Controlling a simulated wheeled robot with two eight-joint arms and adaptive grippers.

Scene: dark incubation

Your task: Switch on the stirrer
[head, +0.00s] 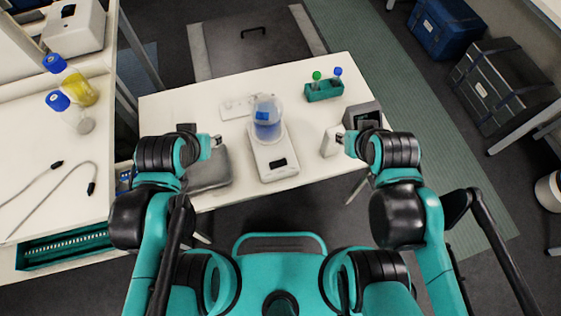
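The stirrer (277,171), a white box with a dark panel on its near edge, stands in the middle of the white table. A clear flask (267,113) with blue liquid stands upright on top of it. My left gripper (215,141) is left of the stirrer, over the table and apart from it. My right gripper (342,138) is to the right, close to a small white object (330,143); I cannot tell whether they touch. Both grippers are small and partly hidden by my wrists, so their finger opening is unclear. The stirrer's controls are too small to read.
A green rack (324,91) with capped tubes stands at the table's back right. A dark device (363,115) is at the right edge, and a grey flat item (208,172) lies left of the stirrer. A white bench (50,130) with blue-capped bottles is at left.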

